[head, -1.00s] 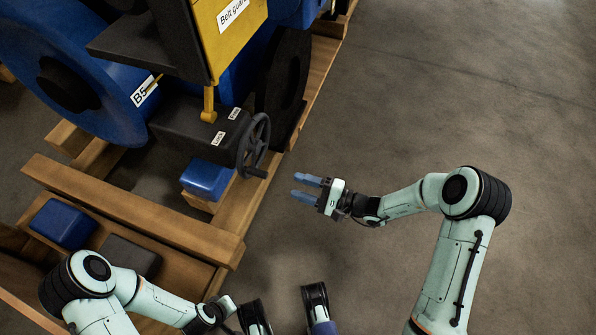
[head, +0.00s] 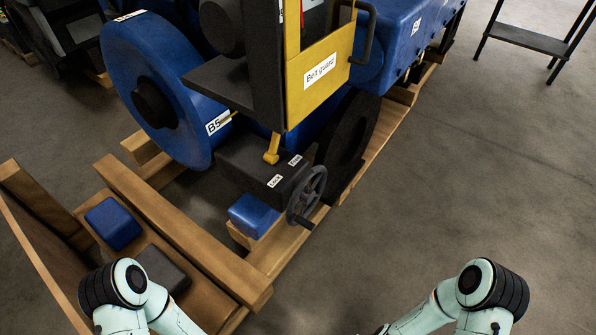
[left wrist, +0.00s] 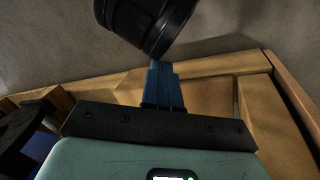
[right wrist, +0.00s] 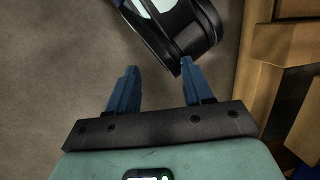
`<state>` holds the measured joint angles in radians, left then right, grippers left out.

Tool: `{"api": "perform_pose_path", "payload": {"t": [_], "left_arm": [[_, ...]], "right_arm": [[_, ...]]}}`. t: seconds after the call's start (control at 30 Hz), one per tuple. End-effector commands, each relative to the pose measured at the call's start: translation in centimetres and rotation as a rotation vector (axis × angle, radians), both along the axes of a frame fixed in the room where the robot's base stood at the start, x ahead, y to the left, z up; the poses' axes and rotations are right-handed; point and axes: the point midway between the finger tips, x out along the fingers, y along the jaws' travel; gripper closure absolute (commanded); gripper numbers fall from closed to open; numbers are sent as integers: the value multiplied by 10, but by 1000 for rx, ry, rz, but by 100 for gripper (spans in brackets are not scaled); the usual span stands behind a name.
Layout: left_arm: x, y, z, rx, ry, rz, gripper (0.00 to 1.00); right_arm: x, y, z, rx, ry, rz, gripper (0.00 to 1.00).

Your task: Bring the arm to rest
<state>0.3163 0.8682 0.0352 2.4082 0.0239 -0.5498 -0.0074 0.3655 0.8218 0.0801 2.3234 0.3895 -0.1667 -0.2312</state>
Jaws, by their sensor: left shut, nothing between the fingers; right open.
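My left gripper (left wrist: 162,85) shows in the left wrist view with its blue fingers together and nothing between them. A black rounded part of my own body is just beyond its tips, and wooden beams lie below. My right gripper (right wrist: 160,75) shows in the right wrist view with its blue fingers apart and empty. A black and pale part of my own body is close to its right finger. In the head view both arms come in at the bottom corners, and both grippers are out of the picture.
The blue engine with its yellow belt guard (head: 322,75) stands on a wooden skid. A handwheel (head: 307,194) sticks out at its front. A wooden crate (head: 180,222) at the left holds a blue block (head: 113,224). The floor (head: 450,170) at the right is clear up to a dark stand (head: 530,40).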

Motion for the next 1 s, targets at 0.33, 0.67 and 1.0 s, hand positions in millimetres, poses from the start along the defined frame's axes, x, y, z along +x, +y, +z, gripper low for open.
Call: {"api": "perform_pose_path", "payload": {"t": [0.33, 0.67, 1.0], "left_arm": [[-13, -5, 35, -14, 29, -12, 100], [-50, -22, 123, -65, 153, -60, 100], [-65, -34, 186, -104, 245, -97, 100]], "right_arm": [[8, 5, 30, -65, -257, 93, 49], [-29, 22, 119, -4, -135, 138, 49], [-44, 34, 181, 43, -48, 173, 49]]}}
